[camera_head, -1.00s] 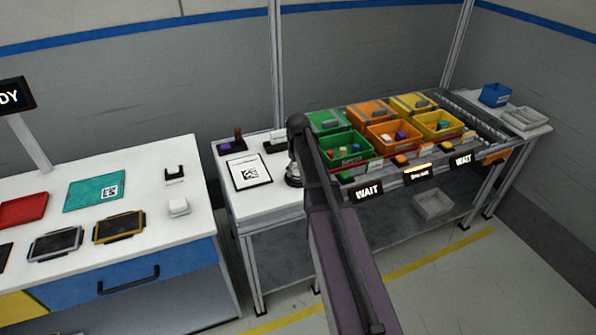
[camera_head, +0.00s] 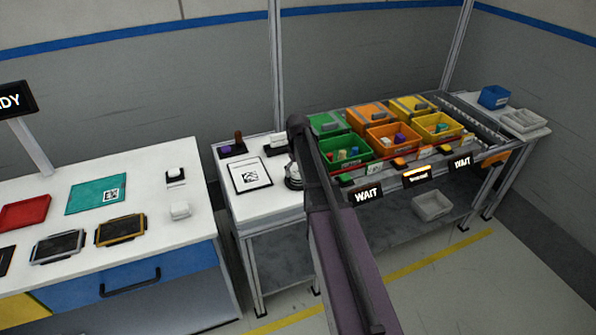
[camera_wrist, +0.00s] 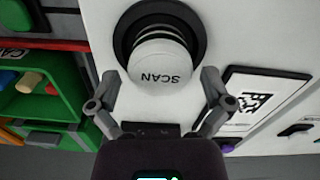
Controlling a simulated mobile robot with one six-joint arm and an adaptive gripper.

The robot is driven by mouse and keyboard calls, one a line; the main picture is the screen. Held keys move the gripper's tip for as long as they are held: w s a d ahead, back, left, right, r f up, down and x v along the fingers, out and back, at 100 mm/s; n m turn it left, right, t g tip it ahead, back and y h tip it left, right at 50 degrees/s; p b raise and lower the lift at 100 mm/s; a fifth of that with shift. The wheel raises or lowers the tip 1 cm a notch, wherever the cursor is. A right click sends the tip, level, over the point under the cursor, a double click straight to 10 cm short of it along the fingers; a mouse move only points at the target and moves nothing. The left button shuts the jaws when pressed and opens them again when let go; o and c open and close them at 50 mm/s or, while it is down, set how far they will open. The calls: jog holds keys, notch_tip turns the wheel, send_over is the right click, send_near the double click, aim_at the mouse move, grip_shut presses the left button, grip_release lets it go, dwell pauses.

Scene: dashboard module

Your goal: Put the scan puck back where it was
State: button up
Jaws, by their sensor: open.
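The white scan puck (camera_wrist: 160,68), a round cap marked SCAN, shows at the top middle of the wrist view. A black round base (camera_wrist: 190,22) surrounds its far side; I cannot tell whether the puck is fully seated in it. My gripper (camera_wrist: 160,84) is open, with one finger on each side of the puck's near part. Contact with the puck is not clear.
A sheet with a printed code (camera_head: 250,175) lies on the side table (camera_head: 262,205). A green bin (camera_wrist: 45,95) with coloured pieces is close at left in the wrist view. More orange and yellow bins (camera_head: 435,127) stand on the rack at right.

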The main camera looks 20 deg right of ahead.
notch_tip(320, 180, up, 11)
jog(key=p, duration=1)
jog(key=shift+f, duration=0.1)
dwell(0.6)
jog(key=s+a+m, duration=0.1)
jog(key=s+a, duration=0.6)
jog(key=s, duration=0.3)
jog(key=s+a, duration=0.8)
jog(key=s, duration=0.3)
jog(key=shift+s+a+m, duration=0.15)
jog(key=shift+a+m, duration=0.1)
jog(key=shift+m, duration=0.15)
